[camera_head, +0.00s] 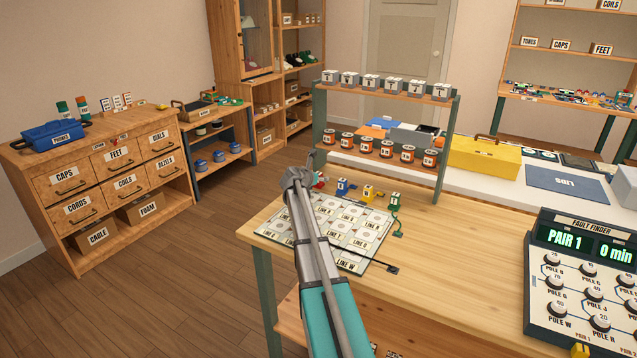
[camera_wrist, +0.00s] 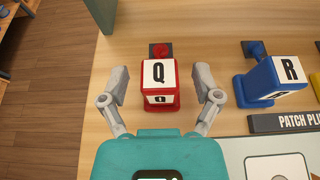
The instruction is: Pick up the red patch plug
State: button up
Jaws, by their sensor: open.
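The red patch plug (camera_wrist: 159,84) is a small red block with a white face lettered Q. In the wrist view it stands on the wooden table between the two fingers of my gripper (camera_wrist: 159,92). The gripper is open, with a gap on each side of the plug.
A blue plug lettered R (camera_wrist: 272,82) stands just right of the red one. Yellow (camera_head: 368,194) and green (camera_head: 395,200) plugs follow in the row. A board of line sockets (camera_head: 375,255) lies in front. A shelf rack post (camera_wrist: 101,14) rises behind at left.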

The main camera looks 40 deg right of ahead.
jog(key=shift+c, duration=0.2)
grip_shut()
jog(key=shift+r, duration=0.2)
dwell(0.4)
jog(key=shift+r+p, duration=0.75)
jog(key=shift+p, duration=0.2)
jog(key=s+a+r+p, duration=0.5)
jog(key=s+r+p, duration=0.6)
jog(key=s, duration=0.2)
jog(key=shift+a, duration=0.15)
